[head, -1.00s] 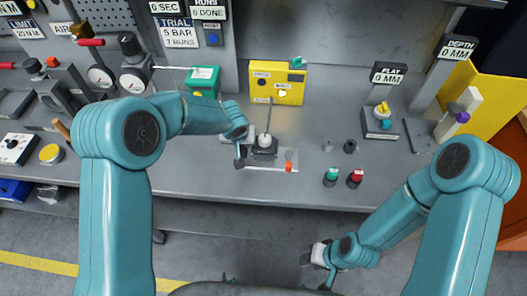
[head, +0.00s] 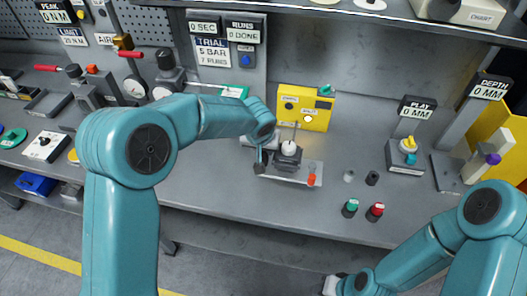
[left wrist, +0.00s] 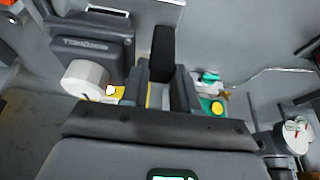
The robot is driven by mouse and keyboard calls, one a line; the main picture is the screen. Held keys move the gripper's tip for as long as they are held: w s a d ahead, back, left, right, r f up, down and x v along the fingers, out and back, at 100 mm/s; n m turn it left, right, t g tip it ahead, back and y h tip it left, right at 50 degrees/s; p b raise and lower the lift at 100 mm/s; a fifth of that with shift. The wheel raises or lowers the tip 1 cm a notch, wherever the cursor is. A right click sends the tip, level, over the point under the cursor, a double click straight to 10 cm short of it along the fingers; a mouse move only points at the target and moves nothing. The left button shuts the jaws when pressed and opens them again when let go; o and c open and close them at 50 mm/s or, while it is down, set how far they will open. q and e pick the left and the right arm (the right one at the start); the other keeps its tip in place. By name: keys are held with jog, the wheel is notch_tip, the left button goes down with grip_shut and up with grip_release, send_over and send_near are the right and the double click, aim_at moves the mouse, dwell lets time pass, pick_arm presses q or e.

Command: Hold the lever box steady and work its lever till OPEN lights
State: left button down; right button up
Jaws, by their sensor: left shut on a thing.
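The lever box (head: 287,158), a dark block with a white round top and a thin upright lever (head: 295,131), sits on a pale plate (head: 297,178) on the bench. Behind it stands a yellow lamp box (head: 322,119); its lower lamp (head: 308,118) is lit white, its label too small to read. My left gripper (head: 261,165) is at the lever box's left side. In the left wrist view its fingers are shut around a dark upright piece (left wrist: 162,48), apparently part of the lever box, beside a white knob (left wrist: 85,80). My right gripper (head: 332,286) is low at the bottom edge, partly cut off.
An orange piece (head: 312,180) is at the plate's right end. Green (head: 350,207) and red (head: 376,210) buttons stand right of it near the bench's front edge. A PLAY gauge (head: 415,107) and DEPTH gauge (head: 493,87) stand further right. Bench between plate and buttons is clear.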

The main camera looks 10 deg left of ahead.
aim_at(263, 159)
pick_arm(q)
notch_tip(263, 159, down, 5)
jog(key=shift+r, duration=0.2)
jog(key=shift+s+f, duration=0.1)
jog(key=shift+f, duration=0.95)
jog(key=shift+r, duration=0.1)
jog(key=shift+f, duration=0.3)
jog(key=shift+f, duration=0.25)
